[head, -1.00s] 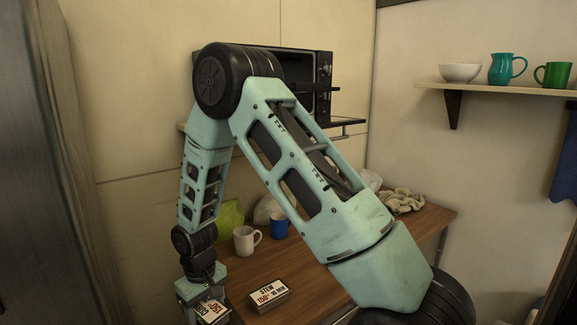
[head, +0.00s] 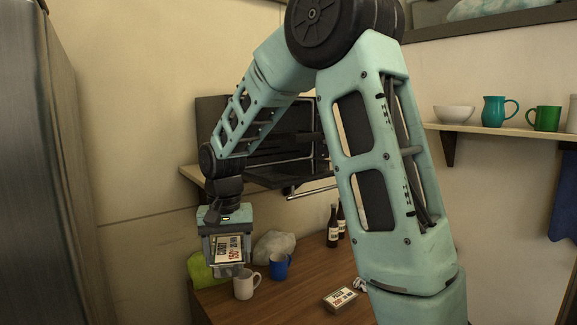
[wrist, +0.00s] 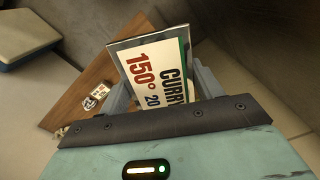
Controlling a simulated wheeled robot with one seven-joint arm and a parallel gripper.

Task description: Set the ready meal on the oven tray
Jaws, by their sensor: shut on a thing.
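The ready meal in my gripper (head: 229,268) is a flat box with a white label (head: 232,248). In the wrist view its label (wrist: 158,72) reads curry and 150°. The fingers (wrist: 163,92) are shut on its two sides and hold it tilted, in the air above the back left of the table. The dark oven (head: 212,112) stands on a wall shelf behind and above the held meal, its door (head: 285,178) folded down. My arm covers much of the oven. I cannot make out the tray clearly inside.
A second labelled meal (head: 341,299) lies on the wooden table (head: 300,278). A white mug (head: 245,285), a blue cup (head: 279,266), a green bag (head: 203,270), a clear bag (head: 273,247) and dark bottles (head: 333,230) stand there. The fridge (head: 40,170) is at left.

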